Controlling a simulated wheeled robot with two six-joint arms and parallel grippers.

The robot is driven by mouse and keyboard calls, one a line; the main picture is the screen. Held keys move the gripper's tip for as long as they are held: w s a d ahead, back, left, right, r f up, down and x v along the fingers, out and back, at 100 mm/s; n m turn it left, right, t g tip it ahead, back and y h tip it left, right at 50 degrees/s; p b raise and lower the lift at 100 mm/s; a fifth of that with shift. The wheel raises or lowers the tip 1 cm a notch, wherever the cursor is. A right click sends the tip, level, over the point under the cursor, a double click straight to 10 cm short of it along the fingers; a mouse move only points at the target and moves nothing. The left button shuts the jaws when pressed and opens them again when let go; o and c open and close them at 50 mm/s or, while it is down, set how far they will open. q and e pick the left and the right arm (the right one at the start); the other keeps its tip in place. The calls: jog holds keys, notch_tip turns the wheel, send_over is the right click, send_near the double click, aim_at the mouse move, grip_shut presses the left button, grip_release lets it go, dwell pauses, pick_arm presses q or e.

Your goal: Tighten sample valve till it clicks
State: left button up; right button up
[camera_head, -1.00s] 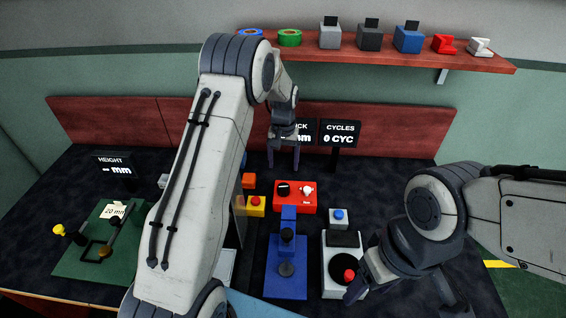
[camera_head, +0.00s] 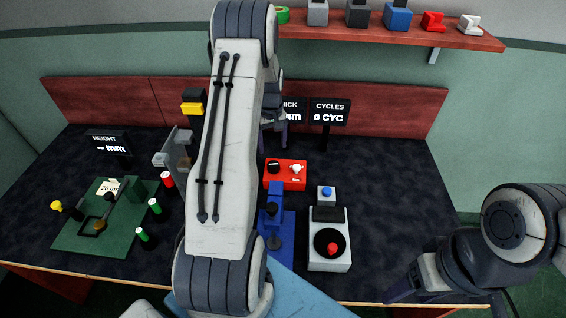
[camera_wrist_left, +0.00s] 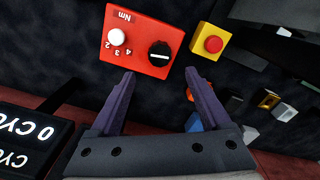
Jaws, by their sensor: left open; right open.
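I cannot tell which thing is the sample valve. A red box (camera_head: 285,183) with a black dial and a white knob stands mid-table; the left wrist view shows it close up (camera_wrist_left: 142,19), with "Nm" and numbers on its face. My left gripper (camera_wrist_left: 160,76) is open and empty, its two fingers pointing towards this box and the dial. In the head view it is mostly hidden behind my left arm. My right gripper (camera_head: 440,288) is open at the table's front right edge, apart from the devices, its fingers partly out of clear sight.
A blue press-like device (camera_head: 276,245) and a white unit with a red knob (camera_head: 329,262) stand in front. A green board (camera_head: 75,235) and green-topped cylinders are at left. A yellow box with red button (camera_wrist_left: 211,41) is beside the red box. The right tabletop is clear.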

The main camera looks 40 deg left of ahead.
aim_at(273, 165)
pick_arm(q)
notch_tip(273, 165, down, 9)
jog(key=shift+p, duration=0.85)
grip_shut()
jog(key=shift+f+m+b, duration=0.1)
jog(key=shift+m+b, duration=0.35)
jog(key=shift+m, duration=0.15)
jog(key=m+b, duration=0.1)
jog(key=m, duration=0.1)
jog(key=shift+m, duration=0.3)
grip_release()
